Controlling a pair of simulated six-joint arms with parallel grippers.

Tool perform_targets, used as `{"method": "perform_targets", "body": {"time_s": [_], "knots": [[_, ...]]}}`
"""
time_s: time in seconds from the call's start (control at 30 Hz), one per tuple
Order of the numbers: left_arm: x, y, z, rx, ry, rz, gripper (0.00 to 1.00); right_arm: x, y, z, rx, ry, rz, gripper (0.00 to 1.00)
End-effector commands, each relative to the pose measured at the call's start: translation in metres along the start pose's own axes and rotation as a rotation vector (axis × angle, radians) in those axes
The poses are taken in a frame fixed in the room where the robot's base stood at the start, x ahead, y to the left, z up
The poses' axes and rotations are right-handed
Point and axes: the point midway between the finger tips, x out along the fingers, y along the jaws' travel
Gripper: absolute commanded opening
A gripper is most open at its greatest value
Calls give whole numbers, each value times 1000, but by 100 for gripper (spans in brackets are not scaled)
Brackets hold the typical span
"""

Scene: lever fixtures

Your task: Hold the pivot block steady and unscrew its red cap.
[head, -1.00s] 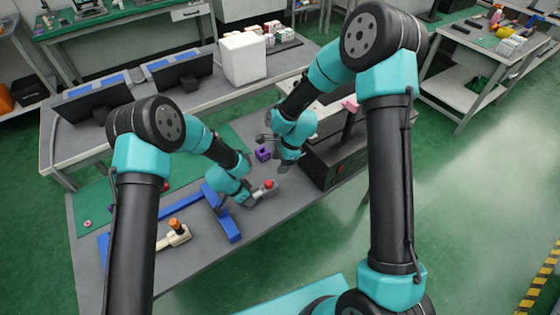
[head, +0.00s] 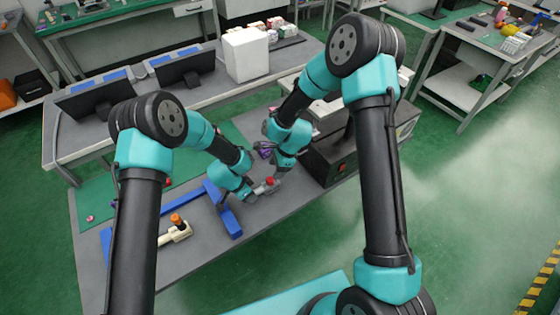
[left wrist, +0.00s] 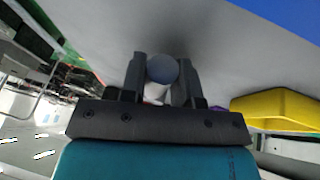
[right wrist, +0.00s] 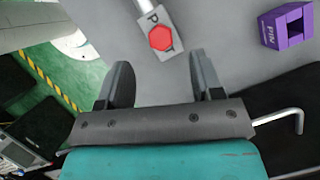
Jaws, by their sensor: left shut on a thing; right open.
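The pivot block (right wrist: 147,41) is a light grey block with dark letters and a pale round bar at one end. Its red hexagonal cap (right wrist: 162,38) is on top; the cap also shows in the head view (head: 270,181). My right gripper (right wrist: 161,72) is open and empty. In its wrist view the cap lies beyond the fingertips, roughly in line with the gap, apart from them. In the head view the right gripper's fingertips are hard to make out.
A purple block (right wrist: 287,27) lies beside the pivot block. A bent hex key (right wrist: 290,119) shows at right in the right wrist view. A blue frame (head: 229,222) and a cream part with an orange top (head: 178,229) lie left. A dark box (head: 333,163) stands right.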

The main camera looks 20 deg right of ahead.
Motion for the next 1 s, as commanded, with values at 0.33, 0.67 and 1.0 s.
{"method": "perform_targets", "body": {"time_s": [0.33,0.67,1.0], "knots": [[0,0,0,0,0,0,0,52,0,0,0,0,1,60],[0,0,0,0,0,0,0,66,0,0,-1,0,-1,60],[0,0,0,0,0,0,0,66,0,0,-1,0,-1,43]]}}
